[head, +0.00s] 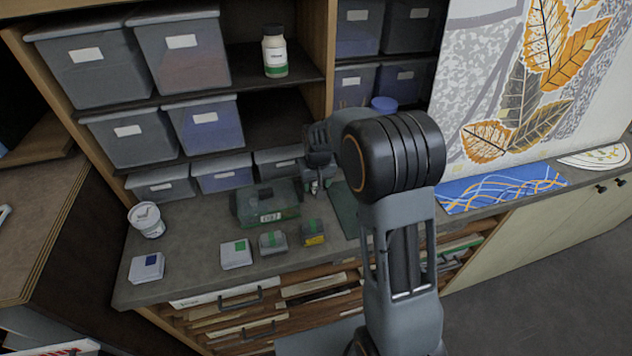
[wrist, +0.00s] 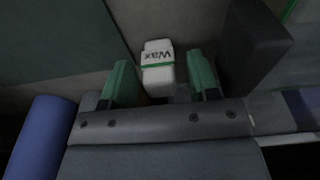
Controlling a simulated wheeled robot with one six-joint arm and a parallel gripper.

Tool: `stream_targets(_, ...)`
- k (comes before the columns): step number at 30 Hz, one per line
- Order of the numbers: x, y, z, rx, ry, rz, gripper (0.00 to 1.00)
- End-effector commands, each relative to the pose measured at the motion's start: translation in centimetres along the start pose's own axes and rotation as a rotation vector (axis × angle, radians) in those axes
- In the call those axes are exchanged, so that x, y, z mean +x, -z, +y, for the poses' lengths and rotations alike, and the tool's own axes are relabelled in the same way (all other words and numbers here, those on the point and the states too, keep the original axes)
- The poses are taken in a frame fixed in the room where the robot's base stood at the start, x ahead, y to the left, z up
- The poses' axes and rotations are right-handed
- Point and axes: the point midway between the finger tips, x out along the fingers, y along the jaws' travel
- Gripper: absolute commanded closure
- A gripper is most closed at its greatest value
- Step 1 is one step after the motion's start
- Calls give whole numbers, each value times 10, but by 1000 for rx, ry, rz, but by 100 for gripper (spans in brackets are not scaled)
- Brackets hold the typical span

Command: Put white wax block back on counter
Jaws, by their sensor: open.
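The white wax block (wrist: 157,55), with dark "Wax" lettering and a green band, shows in the wrist view between the two green fingers of my gripper (wrist: 163,80). The fingers are open, with a narrow gap to the block on each side. The block's lower part is hidden by my gripper. In the head view my gripper (head: 316,186) is low over the grey counter (head: 198,238), just right of a dark green box (head: 262,214). The block is too small and covered there to make out clearly.
Several small packs stand along the counter front, including one with a yellow patch (head: 313,232) and one with a green label (head: 236,254). A white tub (head: 146,220) is at left. Grey bins (head: 222,174) stand behind. A blue patterned panel (head: 500,187) lies at right.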

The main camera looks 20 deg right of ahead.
Motion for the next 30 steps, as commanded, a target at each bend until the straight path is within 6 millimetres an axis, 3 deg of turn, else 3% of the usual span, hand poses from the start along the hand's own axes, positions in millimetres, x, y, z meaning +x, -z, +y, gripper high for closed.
stream_targets(5, -10, 1, 0, 0, 0, 4, 45)
stream_targets(18, -88, 0, 0, 0, 0, 4, 45)
stream_targets(25, -114, 0, 0, 0, 0, 2, 45)
stream_targets(30, -137, -25, 0, 1, 0, 36, 45)
